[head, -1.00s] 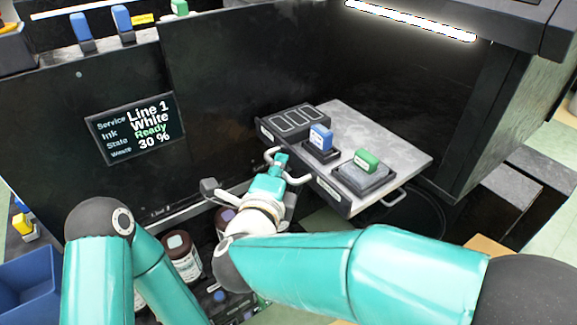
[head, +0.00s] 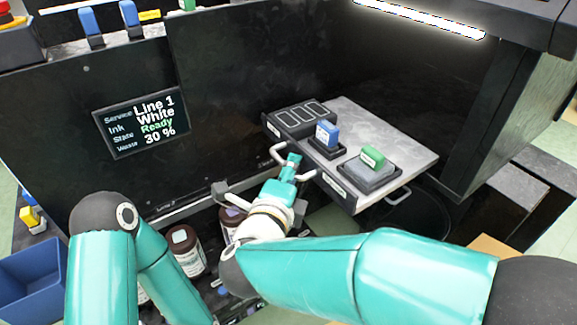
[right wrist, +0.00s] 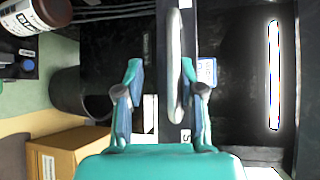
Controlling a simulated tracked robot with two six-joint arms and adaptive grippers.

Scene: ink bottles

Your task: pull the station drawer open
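The drawer front (head: 319,172) is a dark panel with white labels, along the near edge of the station's grey-topped unit. A pale bar handle (head: 278,150) sticks out from it; the gripper hides the handle's middle. My right gripper (head: 292,161) is at this handle. In the right wrist view the handle (right wrist: 175,65) is a long bar between the two parted fingers of the right gripper (right wrist: 160,82). It lies closer to the right finger, and a gap shows at the left finger. My left arm shows at the lower left, but its gripper is out of view.
A blue stamp (head: 327,134) and a green stamp (head: 372,157) stand on the unit's grey top (head: 405,150). Another handle (head: 398,195) is on its right side. Dark bottles (head: 187,250) stand below my right wrist. A blue bin (head: 32,272) is at far left.

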